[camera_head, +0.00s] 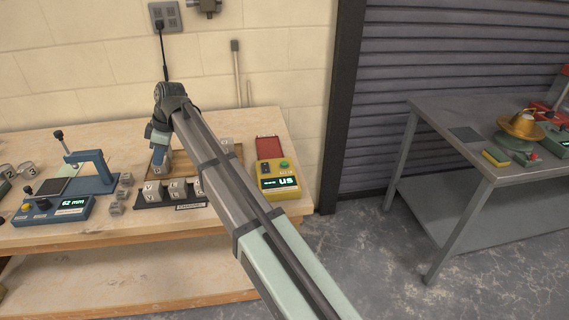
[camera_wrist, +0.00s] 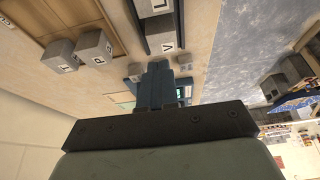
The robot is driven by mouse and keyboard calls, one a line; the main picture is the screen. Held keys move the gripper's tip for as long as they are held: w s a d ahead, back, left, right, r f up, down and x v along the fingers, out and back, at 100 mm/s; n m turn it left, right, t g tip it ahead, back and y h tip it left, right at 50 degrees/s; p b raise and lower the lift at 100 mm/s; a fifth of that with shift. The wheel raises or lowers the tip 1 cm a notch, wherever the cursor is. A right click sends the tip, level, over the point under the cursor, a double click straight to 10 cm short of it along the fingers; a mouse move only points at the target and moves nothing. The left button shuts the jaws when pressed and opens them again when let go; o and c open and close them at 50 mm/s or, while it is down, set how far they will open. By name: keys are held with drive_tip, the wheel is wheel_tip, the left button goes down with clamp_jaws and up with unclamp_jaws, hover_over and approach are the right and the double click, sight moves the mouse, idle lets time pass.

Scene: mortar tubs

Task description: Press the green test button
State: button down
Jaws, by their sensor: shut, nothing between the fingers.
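The yellow tester (camera_head: 277,192) stands near the right end of the wooden bench in the head view. It has a red top panel (camera_head: 269,144), a lit display reading "us" and a green button (camera_head: 284,164) on its face. The green button is not identifiable in the wrist view.
A dark rack (camera_head: 155,204) of lettered cubes stands left of the tester, with a wooden tray (camera_head: 228,150) behind. A blue gauge (camera_head: 68,212) reading "62 mm" stands further left. My arm crosses close beside the tester. A grey metal table (camera_head: 452,120) stands right.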

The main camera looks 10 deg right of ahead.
drive_tip(key=w+d+m+t, duration=0.1)
drive_tip(key=w+d, duration=0.2)
drive_tip(key=d, duration=0.6)
drive_tip(key=w+d+m, duration=0.2)
drive_tip(key=w+d, duration=0.2)
drive_tip(key=d, duration=0.6)
drive_tip(key=s+d+r+m+t, duration=0.1)
drive_tip(key=d+m+t, duration=0.2)
drive_tip(key=d+m, duration=0.5)
drive_tip(key=s+d+r+m+t, duration=0.1)
drive_tip(key=s+d+m+t, duration=0.1)
drive_tip(key=d+m, duration=0.6)
drive_tip(key=d+t, duration=0.1)
drive_tip(key=d, duration=0.2)
drive_tip(key=shift+d+m+y, duration=0.3)
drive_tip(key=shift+d+y, duration=0.1)
drive_tip(key=shift+s, duration=0.1)
